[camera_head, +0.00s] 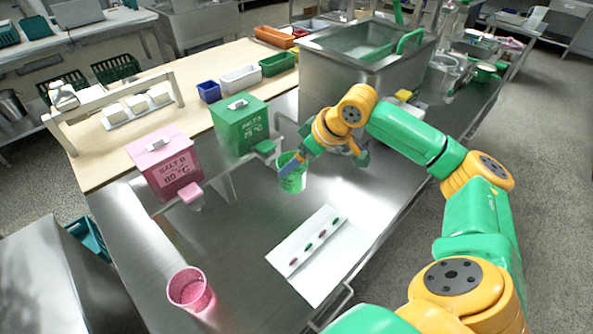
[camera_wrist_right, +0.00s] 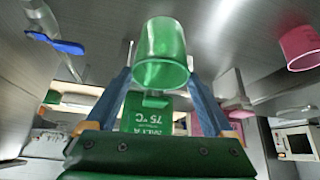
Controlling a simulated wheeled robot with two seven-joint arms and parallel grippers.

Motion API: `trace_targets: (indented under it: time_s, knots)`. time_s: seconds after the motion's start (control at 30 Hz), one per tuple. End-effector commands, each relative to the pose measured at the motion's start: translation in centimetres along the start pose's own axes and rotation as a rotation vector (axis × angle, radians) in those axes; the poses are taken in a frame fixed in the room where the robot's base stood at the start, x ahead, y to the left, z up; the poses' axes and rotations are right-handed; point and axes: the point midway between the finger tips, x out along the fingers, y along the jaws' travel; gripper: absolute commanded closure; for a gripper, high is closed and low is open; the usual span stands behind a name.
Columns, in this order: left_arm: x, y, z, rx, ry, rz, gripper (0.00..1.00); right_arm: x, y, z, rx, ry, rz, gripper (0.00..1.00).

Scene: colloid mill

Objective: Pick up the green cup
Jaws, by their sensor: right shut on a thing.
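The translucent green cup (camera_head: 292,178) is in front of the green box, over the steel table. My right gripper (camera_head: 293,163) is shut on it; the blue fingers are on its sides. In the right wrist view the cup (camera_wrist_right: 162,52) sits between the two fingertips (camera_wrist_right: 160,78). The cup looks close to upright, and I cannot tell whether its base touches the table. My left gripper is not in view.
A pink cup (camera_head: 190,288) stands at the front left of the steel table. A green box (camera_head: 240,124) marked 75 °C and a pink box (camera_head: 166,163) marked 80 °C stand behind. A white sheet (camera_head: 318,255) lies in front. A steel sink (camera_head: 325,85) is at the back.

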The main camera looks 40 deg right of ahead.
Motion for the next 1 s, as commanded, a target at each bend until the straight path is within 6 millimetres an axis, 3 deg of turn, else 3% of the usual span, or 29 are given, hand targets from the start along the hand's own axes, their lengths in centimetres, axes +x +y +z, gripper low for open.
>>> trace_targets:
  time_s: [0.4, 1.0]
  knots:
    - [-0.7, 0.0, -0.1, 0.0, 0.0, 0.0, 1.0, -4.1, 0.0, -2.7, 0.0, 0.003, 0.0, 1.0]
    - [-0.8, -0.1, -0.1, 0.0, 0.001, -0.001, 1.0, -5.0, 0.0, -3.2, 0.0, 0.0, -0.001, 1.0]
